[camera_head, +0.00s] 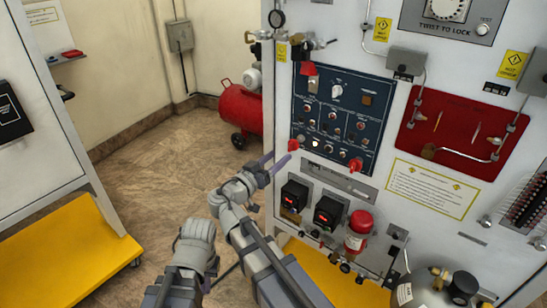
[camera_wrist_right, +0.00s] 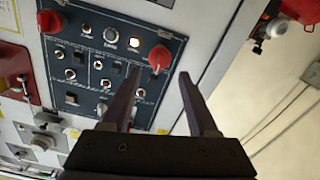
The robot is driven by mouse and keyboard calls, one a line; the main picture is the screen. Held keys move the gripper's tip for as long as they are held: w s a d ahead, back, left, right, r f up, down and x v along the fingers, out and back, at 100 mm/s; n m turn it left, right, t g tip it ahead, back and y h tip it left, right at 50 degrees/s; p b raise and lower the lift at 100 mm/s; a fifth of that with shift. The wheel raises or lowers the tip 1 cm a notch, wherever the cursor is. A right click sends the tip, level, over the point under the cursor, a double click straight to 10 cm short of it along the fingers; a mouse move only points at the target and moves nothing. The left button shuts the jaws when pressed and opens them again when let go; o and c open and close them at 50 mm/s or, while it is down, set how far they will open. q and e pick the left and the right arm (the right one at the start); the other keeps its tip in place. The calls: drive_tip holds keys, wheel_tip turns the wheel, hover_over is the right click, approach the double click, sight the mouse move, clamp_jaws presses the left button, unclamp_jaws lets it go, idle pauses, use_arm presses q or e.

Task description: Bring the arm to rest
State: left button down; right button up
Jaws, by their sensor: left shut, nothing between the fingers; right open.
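My right gripper (camera_head: 272,165) is in front of the lower left part of the dark blue control panel (camera_head: 340,118). In the right wrist view its two fingers (camera_wrist_right: 160,85) are spread with nothing between them. A red knob (camera_wrist_right: 160,57) of the panel shows beyond the tips; the fingers appear apart from it. My left arm is bent at the bottom of the head view, left of the right arm. My left gripper (camera_head: 224,274) is low there, shut and empty, largely hidden by the arms.
The white trainer cabinet (camera_head: 440,232) fills the right side, with a red-topped cylinder (camera_head: 357,232) and a dark cylinder (camera_head: 458,285) low in front. A red compressor tank (camera_head: 240,108) stands behind on the floor. A white cabinet on a yellow base (camera_head: 70,255) is at left. Floor between is clear.

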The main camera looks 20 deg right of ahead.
use_arm(q)
drive_tip(key=shift+d, duration=0.1)
use_arm(e)
drive_tip(key=shift+d, duration=0.1)
drive_tip(key=s+d+f+n+g+y, duration=0.1)
drive_tip(key=s+d+f+g+y, duration=0.3)
drive_tip(key=f, duration=0.5)
drive_tip(key=s+a+f+n+g+y, duration=0.3)
drive_tip(key=s+f+n+g+y, duration=0.2)
drive_tip(key=s+f+y, duration=0.5)
drive_tip(key=s+a+f+n+g+h, duration=0.1)
drive_tip(key=s+a+n, duration=0.25)
drive_tip(key=a, duration=0.35)
drive_tip(key=s+a+f+n+g, duration=0.15)
drive_tip(key=s+a, duration=0.25)
drive_tip(key=a, duration=0.4)
use_arm(q)
wheel_tip(320, 180, up, 16)
drive_tip(key=p, duration=1.5)
drive_tip(key=shift+p, duration=0.4)
use_arm(e)
wheel_tip(320, 180, up, 15)
drive_tip(key=shift+d+r+n, duration=0.15)
drive_tip(key=shift+r+n, duration=0.05)
drive_tip(key=shift+n, duration=0.1)
use_arm(q)
drive_tip(key=c, duration=1.6)
unclamp_jaws()
drive_tip(key=shift+f, duration=0.15)
